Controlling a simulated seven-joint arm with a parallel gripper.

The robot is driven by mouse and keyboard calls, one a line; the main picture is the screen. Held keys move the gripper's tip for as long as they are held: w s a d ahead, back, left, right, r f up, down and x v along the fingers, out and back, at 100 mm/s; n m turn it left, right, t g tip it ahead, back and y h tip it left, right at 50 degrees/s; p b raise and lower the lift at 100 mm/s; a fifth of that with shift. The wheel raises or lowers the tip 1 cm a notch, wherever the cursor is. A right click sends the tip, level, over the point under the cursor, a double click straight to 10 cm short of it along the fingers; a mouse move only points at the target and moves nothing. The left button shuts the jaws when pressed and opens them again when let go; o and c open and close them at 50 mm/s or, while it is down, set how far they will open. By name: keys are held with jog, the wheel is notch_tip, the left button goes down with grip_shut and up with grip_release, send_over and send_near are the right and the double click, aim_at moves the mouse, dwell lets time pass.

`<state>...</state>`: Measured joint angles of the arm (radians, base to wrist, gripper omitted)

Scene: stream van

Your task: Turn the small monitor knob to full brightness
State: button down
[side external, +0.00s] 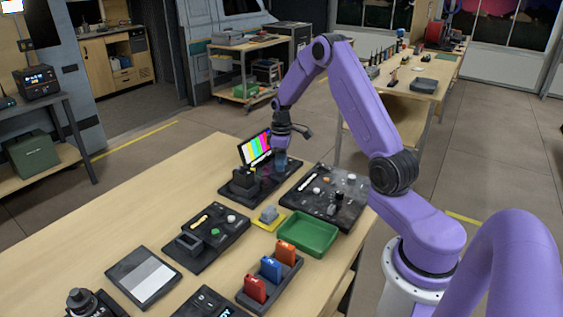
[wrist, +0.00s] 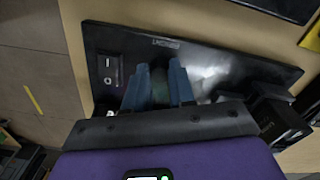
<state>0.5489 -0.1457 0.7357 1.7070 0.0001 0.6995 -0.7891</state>
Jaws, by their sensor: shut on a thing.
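The small monitor (side external: 255,150) shows bright colour bars and stands at the back of a black base plate (side external: 262,195). My gripper (side external: 281,162) is pointed down over this plate, just right of the screen in the side view. In the wrist view the two blue fingers of my gripper (wrist: 159,86) are closed around a dark, round knob (wrist: 158,82). The knob stands on the black plate (wrist: 125,42), and the fingers hide its sides. Any mark on the knob is too dark to read. In the side view the knob is hidden by the fingers.
A dark block-shaped device (side external: 244,183) stands on the plate left of my gripper. A black panel with knobs (side external: 335,208), a green tray (side external: 307,234) and a rack with red, blue and orange modules (side external: 270,282) lie nearer. The table's left part (side external: 100,240) is clear.

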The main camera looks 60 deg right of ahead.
jog(key=m, duration=0.5)
jog(key=shift+m, duration=0.3)
jog(key=m, duration=1)
jog(key=shift+m, duration=2.6)
jog(key=c, duration=0.9)
grip_release()
jog(key=shift+c, duration=0.2)
notch_tip(320, 180, up, 18)
jog(key=shift+f, duration=0.2)
